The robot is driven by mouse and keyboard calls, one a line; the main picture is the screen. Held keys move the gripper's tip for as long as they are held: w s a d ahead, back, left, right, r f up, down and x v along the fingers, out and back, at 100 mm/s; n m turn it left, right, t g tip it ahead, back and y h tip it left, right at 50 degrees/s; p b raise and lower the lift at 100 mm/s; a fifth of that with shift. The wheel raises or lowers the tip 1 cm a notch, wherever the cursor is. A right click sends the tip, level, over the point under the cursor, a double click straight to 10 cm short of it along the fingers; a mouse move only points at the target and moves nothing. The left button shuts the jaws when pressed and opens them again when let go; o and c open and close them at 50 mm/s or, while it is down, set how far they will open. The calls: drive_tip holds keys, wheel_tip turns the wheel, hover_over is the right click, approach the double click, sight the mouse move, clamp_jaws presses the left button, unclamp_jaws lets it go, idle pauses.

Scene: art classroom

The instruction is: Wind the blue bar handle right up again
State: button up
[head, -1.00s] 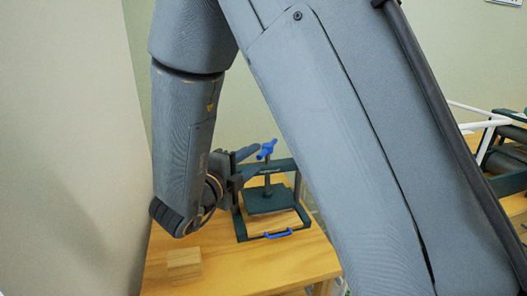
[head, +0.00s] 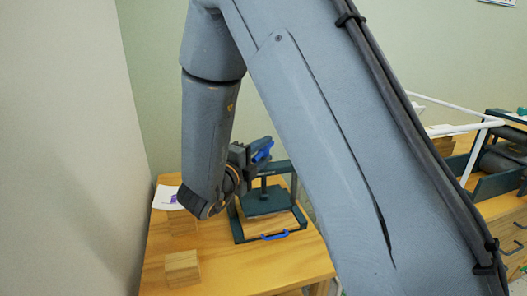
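The dark green press (head: 238,228) stands on the wooden table, with its flat plate (head: 266,205) hanging from a central screw inside the frame. The blue bar handle (head: 262,149) is at the top of the screw, above the crossbar, and stands tilted. My gripper (head: 256,157) is at the handle from the left, its dark fingers overlapping the handle's lower left side. The fingertips are small and partly hidden, so I cannot tell whether they are closed on it. A second blue handle (head: 275,236) is low at the press's front.
Wooden blocks (head: 182,268) sit on the table (head: 235,268) left of the press. A white sheet with a purple mark (head: 163,197) lies at the back left. A wall is close on the left. A roller machine (head: 502,160) stands at right.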

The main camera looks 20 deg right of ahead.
drive_tip(key=shift+c, duration=0.5)
clamp_jaws()
idle(0.8)
drive_tip(key=shift+o, duration=0.5)
unclamp_jaws()
drive_tip(key=b+v, duration=0.2)
drive_tip(key=v, duration=0.6)
drive_tip(key=shift+d, duration=0.1)
